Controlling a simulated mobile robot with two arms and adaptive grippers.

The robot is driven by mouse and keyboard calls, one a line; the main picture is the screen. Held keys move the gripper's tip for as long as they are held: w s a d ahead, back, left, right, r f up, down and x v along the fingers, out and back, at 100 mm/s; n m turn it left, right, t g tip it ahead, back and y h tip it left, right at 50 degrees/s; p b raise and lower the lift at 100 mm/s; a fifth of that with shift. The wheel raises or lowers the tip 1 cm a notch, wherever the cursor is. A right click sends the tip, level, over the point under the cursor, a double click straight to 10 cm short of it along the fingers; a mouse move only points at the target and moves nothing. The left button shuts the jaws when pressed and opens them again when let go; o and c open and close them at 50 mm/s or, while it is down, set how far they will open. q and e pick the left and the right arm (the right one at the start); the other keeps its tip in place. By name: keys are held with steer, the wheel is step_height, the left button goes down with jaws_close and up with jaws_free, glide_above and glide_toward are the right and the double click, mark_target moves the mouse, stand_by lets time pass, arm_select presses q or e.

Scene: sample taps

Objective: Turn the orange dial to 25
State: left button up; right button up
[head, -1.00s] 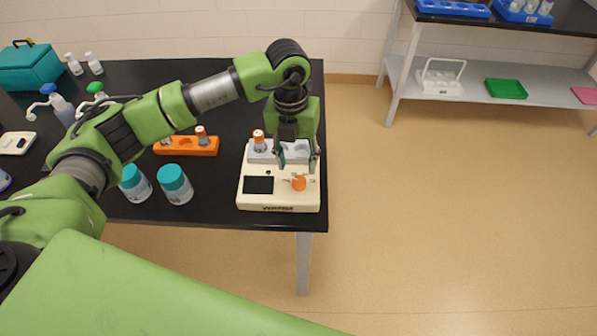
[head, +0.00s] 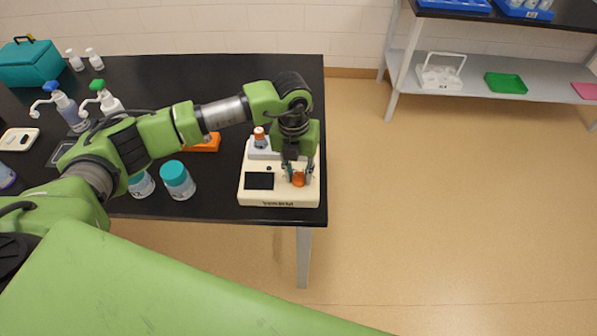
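The orange dial (head: 299,180) is on the top face of a cream-coloured device (head: 268,198) at the right front of the black bench. The device has a dark screen (head: 259,181) to the left of the dial. My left gripper (head: 299,178) points down over the dial, with one finger on each side of it. The fingers look apart; whether they touch the dial I cannot tell. The dial's scale and pointer are too small or hidden to read. My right gripper is not in view.
A vial with an orange cap (head: 259,138) stands in a grey holder at the device's back. Two teal-capped jars (head: 177,180) stand left of the device. An orange rack (head: 208,143) is partly behind my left arm. Floor right of the bench is clear.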

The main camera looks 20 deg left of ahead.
mark_target(297, 174)
arm_select(q)
steer(key=shift+w+f+m+b, duration=0.15)
steer(key=shift+m+b, duration=0.45)
steer(key=shift+b, duration=0.4)
steer(key=m+b, duration=0.5)
steer(key=b, duration=0.1)
steer(key=shift+b, duration=0.3)
steer(key=shift+m+b, duration=1.05)
steer(key=shift+m, duration=0.35)
steer(key=shift+r, duration=0.2)
steer(key=o, duration=1.1)
steer(key=r, duration=1.2)
steer(key=shift+w+a, duration=0.15)
steer(key=shift+a, duration=0.1)
